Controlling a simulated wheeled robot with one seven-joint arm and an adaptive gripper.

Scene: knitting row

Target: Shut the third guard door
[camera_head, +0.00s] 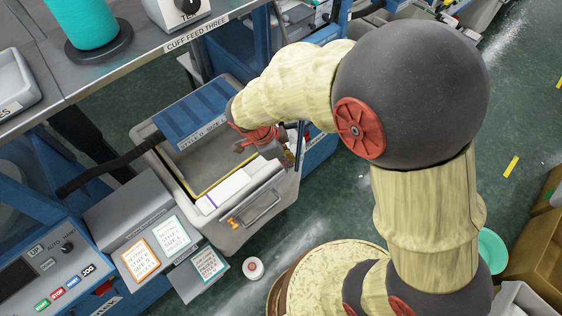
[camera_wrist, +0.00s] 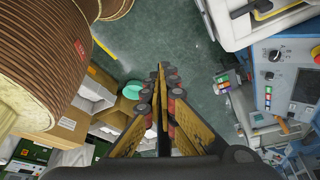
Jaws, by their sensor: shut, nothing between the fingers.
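No part that I can surely name as the third guard door shows in either view. Under the sign "CUFF FEED THREE" (camera_head: 210,35) in the head view is a grey bin (camera_head: 236,238) with a front handle and pale contents. A blue slatted panel (camera_head: 193,110) with a size label lies over its back part. My gripper (camera_head: 287,158) is above the bin's right side, partly hidden by my own arm. Whether it touches the bin cannot be told. In the wrist view my gripper (camera_wrist: 164,72) has its fingers together, empty, over green floor.
A control panel (camera_head: 50,265) with coloured buttons stands at the lower left and also shows in the wrist view (camera_wrist: 290,75). A small white-and-red round item (camera_head: 253,268) lies on the floor. Cardboard boxes (camera_wrist: 75,125) and a turquoise dish (camera_wrist: 132,90) are at the wrist view's left.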

